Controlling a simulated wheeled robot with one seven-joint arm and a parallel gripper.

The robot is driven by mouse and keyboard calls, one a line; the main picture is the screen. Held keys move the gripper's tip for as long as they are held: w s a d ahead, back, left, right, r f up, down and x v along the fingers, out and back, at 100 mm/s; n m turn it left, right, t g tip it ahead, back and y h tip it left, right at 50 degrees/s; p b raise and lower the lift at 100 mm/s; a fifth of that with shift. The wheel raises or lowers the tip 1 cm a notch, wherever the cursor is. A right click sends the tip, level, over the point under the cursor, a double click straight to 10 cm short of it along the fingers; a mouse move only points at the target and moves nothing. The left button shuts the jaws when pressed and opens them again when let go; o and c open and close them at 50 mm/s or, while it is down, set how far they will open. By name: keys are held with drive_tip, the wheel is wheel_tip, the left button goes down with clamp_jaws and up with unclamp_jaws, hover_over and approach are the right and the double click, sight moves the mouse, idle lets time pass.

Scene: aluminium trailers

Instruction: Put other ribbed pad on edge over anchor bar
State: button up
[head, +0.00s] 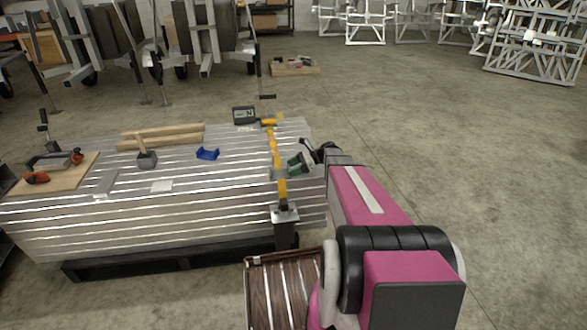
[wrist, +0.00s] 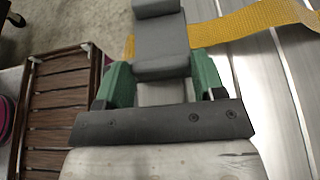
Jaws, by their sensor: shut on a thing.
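My gripper (wrist: 160,84) has green fingers shut on a grey ribbed pad (wrist: 160,35), one finger on each side of it. The pad has thicker raised ends and covers part of a yellow strap (wrist: 250,32); I cannot tell whether they touch. In the head view my gripper (head: 297,163) is over the right part of the aluminium stack (head: 100,222), beside the strap (head: 274,145). Another grey pad (head: 286,213) sits at the stack's near edge, at the strap's near end. I cannot make out the anchor bar.
On the stack lie a blue piece (head: 207,153), a mallet (head: 147,160), wooden strips (head: 160,136), and a dark display box (head: 244,115). A board with tools (head: 50,172) is at the left. A brown slatted crate (head: 282,290) stands in front. Open floor lies to the right.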

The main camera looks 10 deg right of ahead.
drive_tip(key=shift+f, duration=0.2)
drive_tip(key=o, duration=1)
drive_tip(key=shift+c, duration=0.2)
drive_tip(key=shift+r, duration=0.1)
